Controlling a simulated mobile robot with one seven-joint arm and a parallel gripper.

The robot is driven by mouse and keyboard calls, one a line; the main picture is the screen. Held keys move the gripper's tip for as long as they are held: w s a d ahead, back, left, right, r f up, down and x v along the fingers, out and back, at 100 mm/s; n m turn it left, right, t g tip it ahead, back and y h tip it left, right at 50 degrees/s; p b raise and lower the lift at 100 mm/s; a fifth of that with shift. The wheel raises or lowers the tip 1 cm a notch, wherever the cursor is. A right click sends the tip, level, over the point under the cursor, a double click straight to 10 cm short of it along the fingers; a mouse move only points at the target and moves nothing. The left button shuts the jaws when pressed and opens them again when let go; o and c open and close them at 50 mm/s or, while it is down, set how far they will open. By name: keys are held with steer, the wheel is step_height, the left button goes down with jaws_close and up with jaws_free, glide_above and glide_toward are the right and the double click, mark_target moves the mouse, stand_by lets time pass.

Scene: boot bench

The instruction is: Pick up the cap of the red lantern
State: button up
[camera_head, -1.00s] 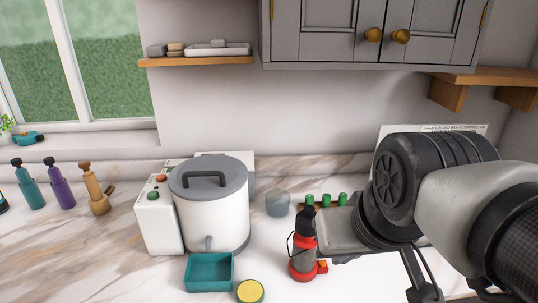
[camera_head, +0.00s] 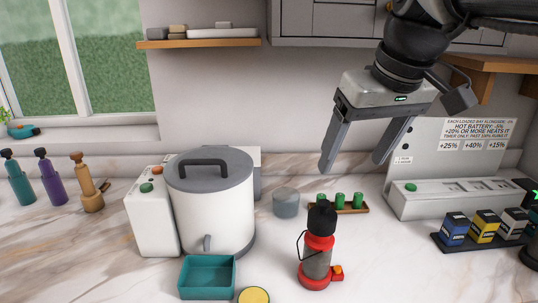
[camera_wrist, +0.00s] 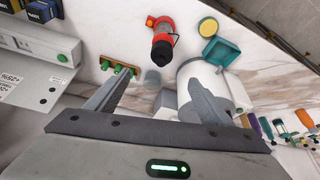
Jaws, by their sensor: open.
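The red lantern (camera_head: 318,243) stands upright on the marble counter, with a red base, a grey glass middle and a thin wire handle at its left. Its black cap (camera_head: 322,217) sits on top. In the wrist view the lantern (camera_wrist: 163,27) shows near the top middle, with the cap (camera_wrist: 162,52) towards me. My gripper (camera_head: 352,166) is open and empty, above and behind the lantern, its fingers pointing down and apart from the cap. In the wrist view both fingers (camera_wrist: 153,94) are spread wide with nothing between them.
A teal tray (camera_head: 207,279) and a yellow-topped round tin (camera_head: 254,295) lie left of the lantern. A white pot (camera_head: 209,214) stands behind them. A small grey jar (camera_head: 285,203) and a rack of green pegs (camera_head: 342,204) are behind the lantern. A charger (camera_head: 455,198) and battery boxes (camera_head: 484,230) stand right.

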steer(key=b, duration=0.1)
glide_toward(324, 202)
steer(key=f, duration=0.3)
steer(key=w+f, duration=0.1)
steer(key=shift+d+f, duration=0.2)
steer(key=shift+f, duration=0.15)
steer(key=shift+w+a+b+x, duration=0.1)
steer(key=shift+a+x, duration=0.05)
steer(key=shift+x, duration=0.8)
steer(key=shift+w+a+b+x, duration=0.1)
steer(key=shift+b+x, duration=0.05)
steer(key=shift+x, duration=0.75)
steer(key=shift+w+a+b+x, duration=0.1)
steer(key=shift+w+a+x, duration=0.05)
steer(key=shift+x, duration=0.8)
steer(key=shift+r, duration=0.2)
steer(key=c, duration=1.1)
